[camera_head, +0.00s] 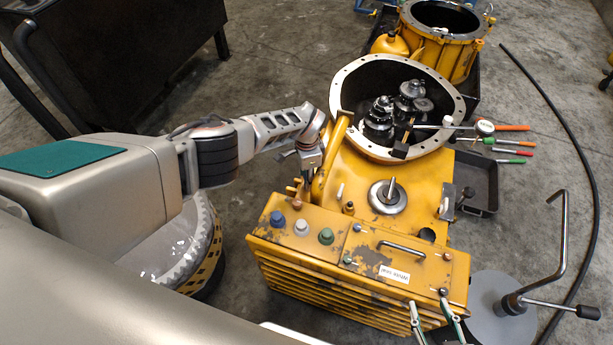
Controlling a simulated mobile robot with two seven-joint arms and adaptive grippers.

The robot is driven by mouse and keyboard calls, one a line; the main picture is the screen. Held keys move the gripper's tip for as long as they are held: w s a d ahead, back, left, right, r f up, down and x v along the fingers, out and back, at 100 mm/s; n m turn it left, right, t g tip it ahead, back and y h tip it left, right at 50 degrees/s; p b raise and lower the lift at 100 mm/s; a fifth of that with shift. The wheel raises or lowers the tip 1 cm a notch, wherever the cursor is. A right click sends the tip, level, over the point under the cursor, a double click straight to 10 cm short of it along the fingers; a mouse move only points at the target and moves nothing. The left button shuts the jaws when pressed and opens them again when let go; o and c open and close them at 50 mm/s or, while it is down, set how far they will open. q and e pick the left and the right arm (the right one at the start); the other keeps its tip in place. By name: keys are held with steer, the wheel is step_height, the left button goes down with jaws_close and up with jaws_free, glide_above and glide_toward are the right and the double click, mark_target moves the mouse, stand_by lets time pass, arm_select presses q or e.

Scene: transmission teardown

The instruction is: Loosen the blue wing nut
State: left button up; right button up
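A small bluish fastener (357,227) sits at the far left corner of the handled cover on the yellow housing. A larger round blue cap (276,218) stands further left on the same housing. Both are too small to show wings, so I cannot tell which is the wing nut. My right gripper (434,309) enters at the bottom edge. Its two slim fingers are spread apart at the front right of the cover, with nothing seen between them. My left gripper (309,164) is beside the yellow pipe behind the caps. Its fingertips are not clear, and it is apart from both blue parts.
The cover has a bar handle (401,247). White (301,227) and green (326,236) caps line the housing. An open bell housing (341,92) with gears stands behind. A round grey stand with a bent rod (564,240) is at right. Screwdrivers (513,151) lie near a black tray (482,205).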

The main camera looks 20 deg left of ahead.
arm_select(q)
steer(key=shift+f, duration=0.1)
steer(key=o, duration=1.1)
steer(key=shift+o, duration=0.2)
steer(key=shift+w, duration=0.1)
steer(key=shift+r, duration=3.05)
steer(key=shift+d+r, duration=0.15)
steer(key=shift+r, duration=0.85)
